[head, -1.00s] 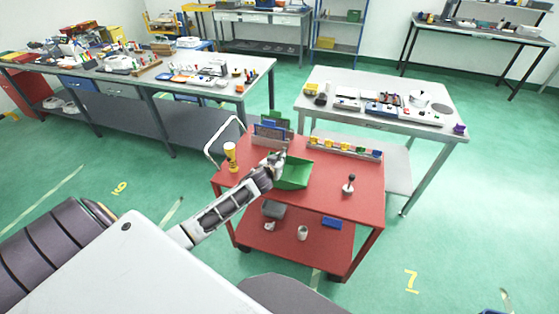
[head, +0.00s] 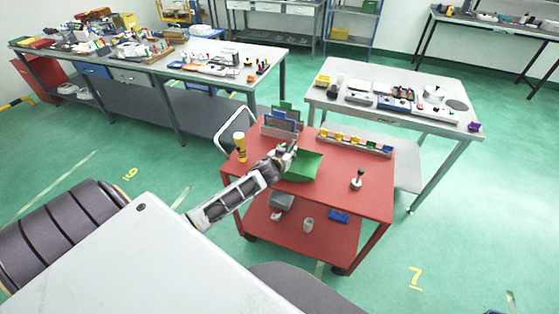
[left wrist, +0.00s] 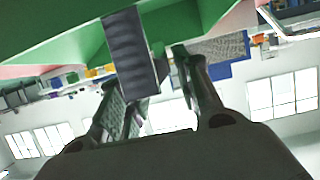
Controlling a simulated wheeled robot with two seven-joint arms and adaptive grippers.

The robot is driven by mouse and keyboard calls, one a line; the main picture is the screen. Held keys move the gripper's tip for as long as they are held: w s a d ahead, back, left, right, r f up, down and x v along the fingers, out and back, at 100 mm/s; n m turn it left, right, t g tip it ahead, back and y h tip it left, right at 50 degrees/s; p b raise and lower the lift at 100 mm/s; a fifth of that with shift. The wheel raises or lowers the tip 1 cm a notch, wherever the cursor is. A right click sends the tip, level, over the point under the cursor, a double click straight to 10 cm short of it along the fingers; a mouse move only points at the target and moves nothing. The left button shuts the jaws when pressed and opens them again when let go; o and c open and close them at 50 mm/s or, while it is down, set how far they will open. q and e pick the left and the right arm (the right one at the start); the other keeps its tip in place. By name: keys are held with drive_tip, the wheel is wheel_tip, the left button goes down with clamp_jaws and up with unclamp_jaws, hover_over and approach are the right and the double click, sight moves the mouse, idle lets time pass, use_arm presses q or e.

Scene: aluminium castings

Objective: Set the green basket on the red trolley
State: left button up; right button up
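The green basket (head: 304,167) is at the upper deck of the red trolley (head: 340,193), near its middle, and appears to rest there. My left gripper (head: 290,149) is at the basket's left rear side and hides part of it. In the left wrist view the basket's green underside or wall (left wrist: 50,35) fills the top. The left gripper's fingers (left wrist: 160,62) stand apart close by the basket, with a gap visible between them. Whether they touch it cannot be told. My right gripper is not in view.
The upper deck also holds a yellow bottle (head: 240,147), upright panels (head: 281,122), a rail of coloured blocks (head: 355,141) and a dark-knobbed lever (head: 358,180). A grey table (head: 455,122) stands behind the trolley.

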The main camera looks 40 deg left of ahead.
use_arm(q)
drive_tip(key=v, duration=1)
drive_tip(key=shift+s, duration=0.35)
drive_tip(key=shift+r, duration=0.1)
